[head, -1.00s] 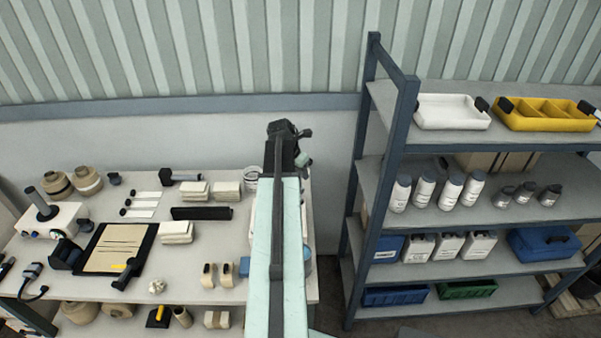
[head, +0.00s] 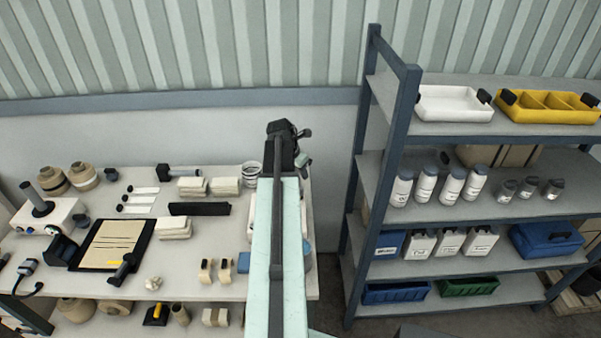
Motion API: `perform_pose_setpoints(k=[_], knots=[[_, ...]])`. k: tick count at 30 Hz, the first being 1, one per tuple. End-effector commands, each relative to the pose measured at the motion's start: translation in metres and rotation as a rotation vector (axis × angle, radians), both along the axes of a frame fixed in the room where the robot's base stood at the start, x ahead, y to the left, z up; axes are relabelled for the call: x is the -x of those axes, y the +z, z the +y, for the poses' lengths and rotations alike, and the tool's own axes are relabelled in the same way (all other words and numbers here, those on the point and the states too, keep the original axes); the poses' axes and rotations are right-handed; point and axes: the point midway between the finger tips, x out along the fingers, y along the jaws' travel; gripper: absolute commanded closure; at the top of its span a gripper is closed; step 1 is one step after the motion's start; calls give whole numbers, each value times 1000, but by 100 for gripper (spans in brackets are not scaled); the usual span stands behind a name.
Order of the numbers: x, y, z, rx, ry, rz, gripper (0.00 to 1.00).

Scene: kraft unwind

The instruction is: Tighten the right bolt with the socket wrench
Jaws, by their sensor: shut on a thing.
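My own pale green arm runs up the middle of the head view to a dark joint, with a short pale link beside it. My gripper is not visible; the arm hides the area behind it, so I cannot see what is in the jaws. I cannot make out the socket wrench or the right bolt. A tool with a black end and a grey shaft (head: 182,173) lies at the back of the worktable (head: 120,275). A white unit with a grey upright post (head: 42,203) stands at the table's left.
A black-framed board with brown sheets (head: 112,246) lies on the table among pale stacks and a black bar (head: 199,209). A blue-framed shelf (head: 398,140) stands to the right, holding trays, bottles and boxes. A narrow floor gap separates table and shelf.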

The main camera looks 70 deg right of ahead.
Motion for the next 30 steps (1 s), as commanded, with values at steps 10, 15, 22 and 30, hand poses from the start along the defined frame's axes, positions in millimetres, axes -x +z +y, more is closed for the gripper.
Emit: perform_pose_setpoints(k=[10,15,22,30], knots=[[0,-1,0,0,1,0,100],[-1,-4,0,0,1,0,100],[-1,-4,0,0,1,0,100],[-1,-6,0,0,2,0,100]])
